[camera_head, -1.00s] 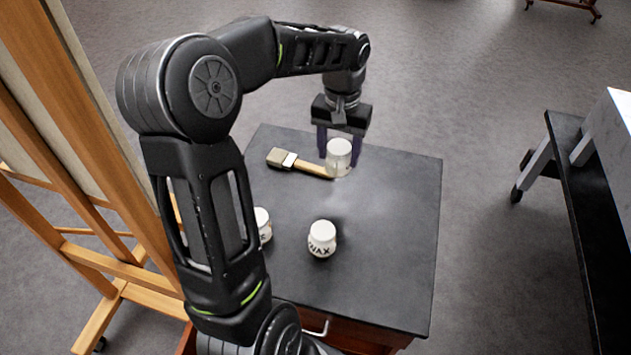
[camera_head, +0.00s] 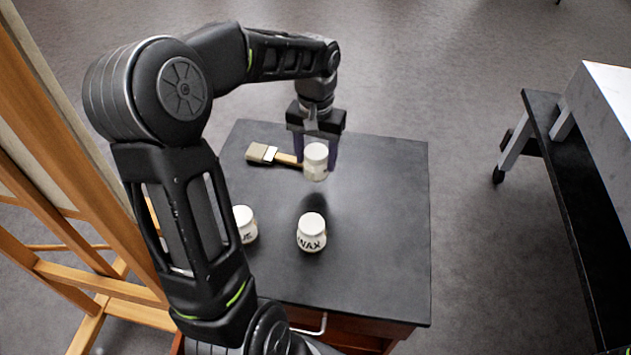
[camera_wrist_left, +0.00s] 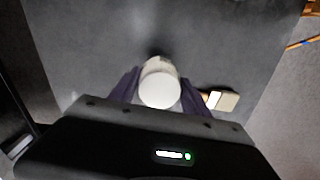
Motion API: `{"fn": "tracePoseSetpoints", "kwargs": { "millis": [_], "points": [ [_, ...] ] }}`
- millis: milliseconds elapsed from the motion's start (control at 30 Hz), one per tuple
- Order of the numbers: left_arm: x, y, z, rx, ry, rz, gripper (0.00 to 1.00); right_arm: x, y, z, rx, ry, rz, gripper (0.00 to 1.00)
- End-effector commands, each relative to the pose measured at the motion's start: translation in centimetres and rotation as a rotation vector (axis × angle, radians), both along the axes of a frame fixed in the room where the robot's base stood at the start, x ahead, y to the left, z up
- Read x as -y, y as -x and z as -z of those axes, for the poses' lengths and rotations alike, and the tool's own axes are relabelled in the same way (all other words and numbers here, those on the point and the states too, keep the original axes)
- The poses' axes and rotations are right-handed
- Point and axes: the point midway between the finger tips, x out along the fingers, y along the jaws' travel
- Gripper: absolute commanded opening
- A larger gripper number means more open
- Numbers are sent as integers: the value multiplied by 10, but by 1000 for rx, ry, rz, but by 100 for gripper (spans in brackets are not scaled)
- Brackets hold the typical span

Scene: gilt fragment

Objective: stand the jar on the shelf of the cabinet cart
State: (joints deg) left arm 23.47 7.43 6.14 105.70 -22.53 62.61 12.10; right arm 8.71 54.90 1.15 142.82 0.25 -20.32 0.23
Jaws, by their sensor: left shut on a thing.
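My left gripper (camera_head: 317,158) is shut on a small white jar (camera_head: 316,168), which it holds upright above a dark tabletop (camera_head: 385,235). A shadow lies on the tabletop below the jar. In the left wrist view the jar's pale round lid (camera_wrist_left: 159,89) shows between the two dark purple fingers. Its label is not readable. The tabletop belongs to a reddish wooden cabinet with a drawer handle (camera_head: 312,328). At the right stands a wheeled unit with a black surface (camera_head: 562,200) and a raised white top (camera_head: 607,105). I cannot tell which one is the cabinet cart.
A white jar marked WAX (camera_head: 311,232) and another white jar (camera_head: 244,224), partly behind my arm, stand on the tabletop. A brush (camera_head: 265,153) lies near its far left edge. The tabletop's right side is clear. A wooden easel (camera_head: 90,285) stands at the left.

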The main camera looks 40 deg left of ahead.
Motion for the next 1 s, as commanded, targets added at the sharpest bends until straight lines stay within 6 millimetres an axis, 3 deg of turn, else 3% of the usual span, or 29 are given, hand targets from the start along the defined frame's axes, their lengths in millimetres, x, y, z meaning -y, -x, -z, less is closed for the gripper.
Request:
{"fn": "tracePoseSetpoints", "kwargs": {
  "millis": [67, 400, 700, 1000],
  "points": [
    [0, 0, 12, 1, 0, 0, 6, -1, -1, 9, 3, -3, -1, 0],
    [0, 0, 12, 2, -1, 0, 6, -1, -1, 8, 3, -3, -1, 0],
    [0, -1, 49, 3, -1, 0, 6, -2, -3, 35, 11, -7, -3, 0],
    [0, -1, 48, 3, -1, 0, 6, -2, -4, 33, 12, -8, -3, 0]
  ]
}}
